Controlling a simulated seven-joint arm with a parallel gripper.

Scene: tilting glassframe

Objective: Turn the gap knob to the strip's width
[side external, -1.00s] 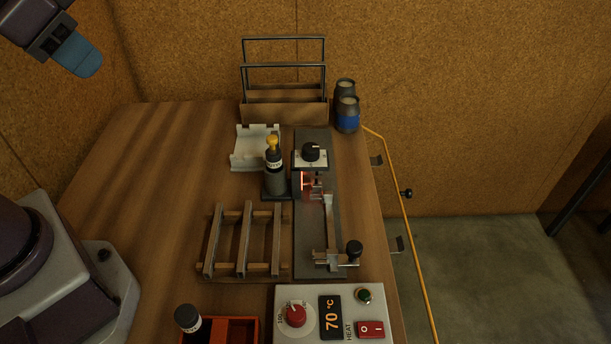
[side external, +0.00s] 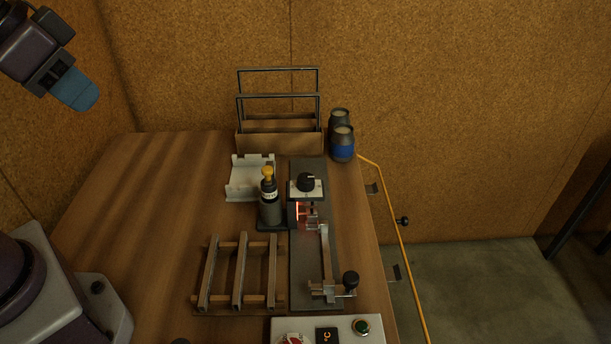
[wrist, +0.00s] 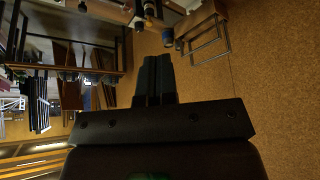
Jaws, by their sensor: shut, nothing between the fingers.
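A black knob (side external: 306,182) stands on a white plate at the far end of a dark base plate (side external: 300,275). A small orange-red glow (side external: 297,211) shows just in front of it. A metal slide bar (side external: 325,250) runs along the base to a black crank knob (side external: 351,278) at the near end. I cannot read any dial setting, and no strip can be made out for certain. My gripper (side external: 80,93) hangs at the upper left, far from both knobs, with blue fingers. In the wrist view its fingers (wrist: 155,80) are together and empty.
A yellow-topped bottle (side external: 268,205) stands close left of the black knob. A slatted rack (side external: 240,275), a pale cradle (side external: 250,180), a wire-framed wooden holder (side external: 280,143) and two jars (side external: 342,142) surround the base. The control box (side external: 340,325) is partly cut off. The table's left side is clear.

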